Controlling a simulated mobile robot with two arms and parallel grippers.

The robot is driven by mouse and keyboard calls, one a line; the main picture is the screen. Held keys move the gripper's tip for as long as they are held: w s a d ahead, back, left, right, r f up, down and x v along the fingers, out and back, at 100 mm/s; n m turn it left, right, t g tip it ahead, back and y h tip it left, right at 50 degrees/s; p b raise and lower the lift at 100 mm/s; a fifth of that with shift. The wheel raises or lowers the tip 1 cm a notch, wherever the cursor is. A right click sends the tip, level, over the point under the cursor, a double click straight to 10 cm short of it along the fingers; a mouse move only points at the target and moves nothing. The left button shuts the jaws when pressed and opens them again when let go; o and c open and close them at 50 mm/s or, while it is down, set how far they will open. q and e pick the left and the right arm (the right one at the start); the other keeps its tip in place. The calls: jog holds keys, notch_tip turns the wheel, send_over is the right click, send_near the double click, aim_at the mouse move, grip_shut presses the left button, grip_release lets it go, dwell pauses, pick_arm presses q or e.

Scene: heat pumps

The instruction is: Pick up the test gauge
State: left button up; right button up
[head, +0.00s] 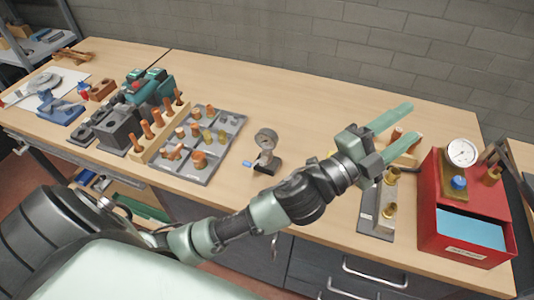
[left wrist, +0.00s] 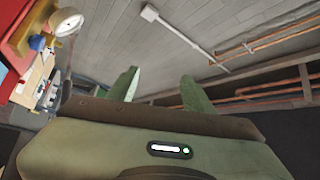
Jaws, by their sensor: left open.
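The test gauge (head: 462,152), a round white dial with a dark needle, stands upright at the red box (head: 428,205) on the right of the bench. A brass-coloured block and a blue knob (head: 459,183) sit just below the dial. The gauge also shows at the upper left of the left wrist view (left wrist: 66,22). My left gripper (head: 411,122) is open and empty, left of the gauge and apart from it, its two pale green fingers pointing up and right. My right gripper is in neither view.
A grey plate with brass fittings (head: 390,210) lies left of the red box, partly behind my arm. A grey clamp-like device (head: 266,145) stands mid-bench. A tray of fittings (head: 232,128) is further left. The back middle of the bench is clear.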

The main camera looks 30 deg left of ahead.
pick_arm(q)
jog(key=s+d+r+m+g+h, duration=0.25)
jog(key=d+m+g+h, duration=0.25)
jog(key=m, duration=0.3)
jog(key=s+d+r+m+g+h, duration=0.2)
jog(key=s+d+m+g+h, duration=0.15)
jog(key=d+m+h, duration=0.35)
jog(key=s+d+f+m+g+y, duration=0.1)
jog(key=s+d+f+m+g, duration=0.15)
jog(key=m+g, duration=0.6)
jog(key=m+g+y, duration=0.3)
jog(key=m+y, duration=0.7)
jog(key=y, duration=1.5)
send_over(268, 131)
jog(key=d, duration=0.2)
jog(key=f, duration=1.2)
jog(key=shift+w+d+f, duration=0.1)
jog(key=shift+w+d, duration=0.05)
jog(key=shift+w, duration=0.2)
jog(key=p+x, duration=0.4)
jog(key=x, duration=0.2)
jog(key=shift+s, duration=0.1)
jog(key=shift+a+f, duration=0.3)
jog(key=shift+f, duration=0.35)
grip_shut()
